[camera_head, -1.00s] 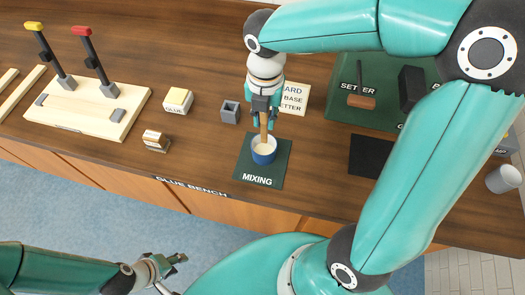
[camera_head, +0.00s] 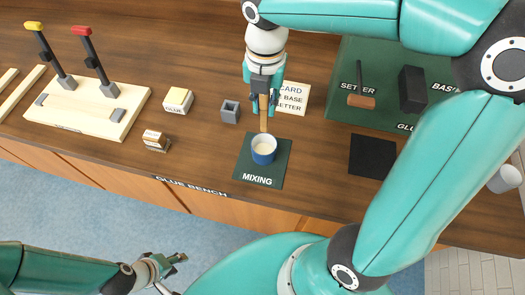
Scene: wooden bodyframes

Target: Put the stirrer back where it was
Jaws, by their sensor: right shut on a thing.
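The stirrer (camera_head: 263,122) is a thin wooden stick. My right gripper (camera_head: 263,103) is shut on its upper part and holds it upright. Its lower end shows at or just behind the far rim of the blue cup (camera_head: 263,149); I cannot tell whether it is still inside. The cup has a pale inside and stands on the dark green MIXING mat (camera_head: 247,172). A small grey square holder (camera_head: 230,112) with an open top stands to the left of the gripper. My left gripper (camera_head: 178,263) is low at the left, away from the bench, with its fingers apart and empty.
A lettered card (camera_head: 293,98) lies just behind the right gripper. A yellow-topped GLUE box (camera_head: 178,101) and a small brown-and-white block (camera_head: 154,139) stand to the left. A clamp board (camera_head: 84,112) is further left. A green SETTER/BASE mat (camera_head: 345,75) and a black pad (camera_head: 371,157) lie right.

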